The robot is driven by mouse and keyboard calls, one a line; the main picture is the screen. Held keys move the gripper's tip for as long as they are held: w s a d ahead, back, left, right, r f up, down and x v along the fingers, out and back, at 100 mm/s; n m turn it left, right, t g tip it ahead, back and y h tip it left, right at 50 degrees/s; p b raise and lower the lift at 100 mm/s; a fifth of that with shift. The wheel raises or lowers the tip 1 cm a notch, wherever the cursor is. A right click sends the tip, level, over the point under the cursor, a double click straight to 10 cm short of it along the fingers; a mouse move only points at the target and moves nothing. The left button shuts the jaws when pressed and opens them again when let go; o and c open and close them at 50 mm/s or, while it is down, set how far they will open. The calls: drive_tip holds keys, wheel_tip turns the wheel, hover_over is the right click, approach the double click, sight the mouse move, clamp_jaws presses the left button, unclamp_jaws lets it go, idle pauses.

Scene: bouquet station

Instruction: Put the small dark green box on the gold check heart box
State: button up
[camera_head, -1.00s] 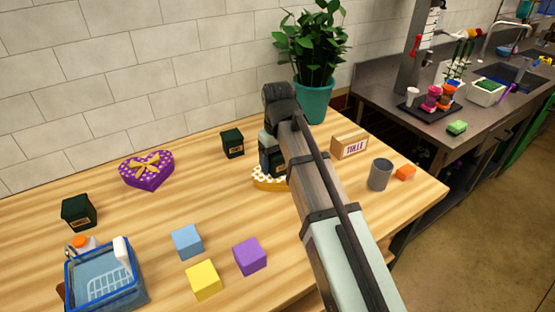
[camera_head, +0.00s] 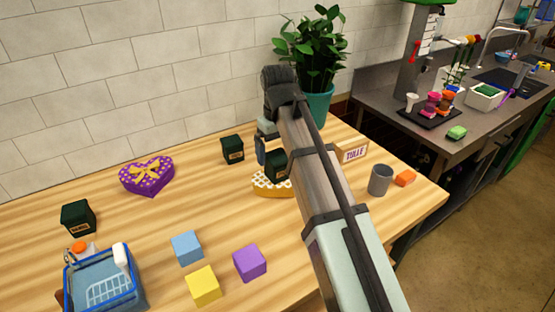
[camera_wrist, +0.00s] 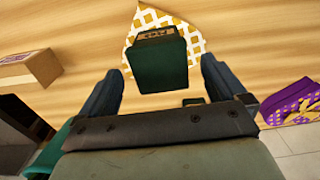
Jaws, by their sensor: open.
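A small dark green box (camera_head: 277,166) rests on top of the gold check heart box (camera_head: 270,186), partly hidden behind my arm. In the wrist view the dark green box (camera_wrist: 160,62) stands on the gold and white check lid (camera_wrist: 190,40), within its outline. My gripper (camera_wrist: 162,75) is open, its two fingers apart on either side of the near end of the box, with gaps to both. In the head view my gripper (camera_head: 261,145) is above and behind the box, mostly hidden by my arm.
Another dark green box (camera_head: 232,149) stands behind, and a larger one (camera_head: 78,217) at left. A purple heart box (camera_head: 146,176), blue basket (camera_head: 105,280), several coloured cubes, a grey cup (camera_head: 380,180), tulle box (camera_head: 354,153) and potted plant (camera_head: 318,105) surround the area.

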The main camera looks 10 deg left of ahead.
drive_tip(key=shift+r, duration=1)
